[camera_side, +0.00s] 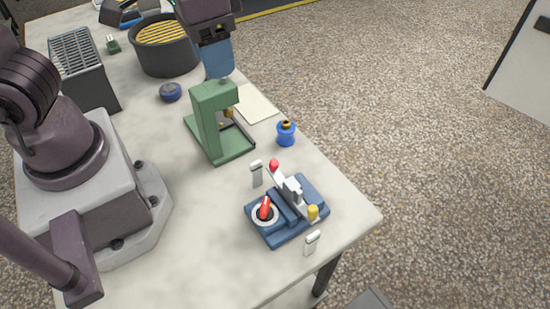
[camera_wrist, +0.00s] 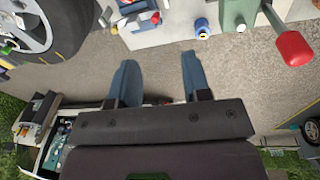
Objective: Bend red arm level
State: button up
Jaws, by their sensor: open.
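A blue fixture (camera_side: 302,225) sits near the table's front corner. On it a short red lever (camera_side: 264,207) stands tilted in a round white ring, beside a grey clamp with red (camera_side: 274,165) and yellow (camera_side: 313,212) knobs. A green press (camera_side: 207,120) stands behind. My gripper (camera_side: 219,72) appears above the press in the side view, its blue fingers pointing down. In the wrist view my gripper (camera_wrist: 160,78) has its fingers wide apart with nothing between them. A large red knob (camera_wrist: 293,48) on a grey rod is close at right there; its base is cut off.
A blue bottle (camera_side: 286,134) stands right of the press, and it also shows in the wrist view (camera_wrist: 202,29). Small white-topped pieces (camera_side: 257,174) (camera_side: 311,243) flank the fixture.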

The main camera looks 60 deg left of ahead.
aim_at(275, 162)
jog(key=w+d+f+n+g+y, duration=0.2)
jog(key=w+d+f+n+y, duration=0.1)
jog(key=w+d+f+n, duration=0.65)
jog(key=shift+n, duration=0.65)
jog(key=s+a+f, duration=0.1)
jog(key=f, duration=0.3)
jog(key=s+a+f, duration=0.1)
jog(key=f, duration=0.3)
jog(key=s+a+f, duration=0.1)
jog(key=a+f, duration=0.1)
jog(key=f, duration=0.1)
jog(key=shift+s+f, duration=0.15)
jog(key=shift+f, duration=0.25)
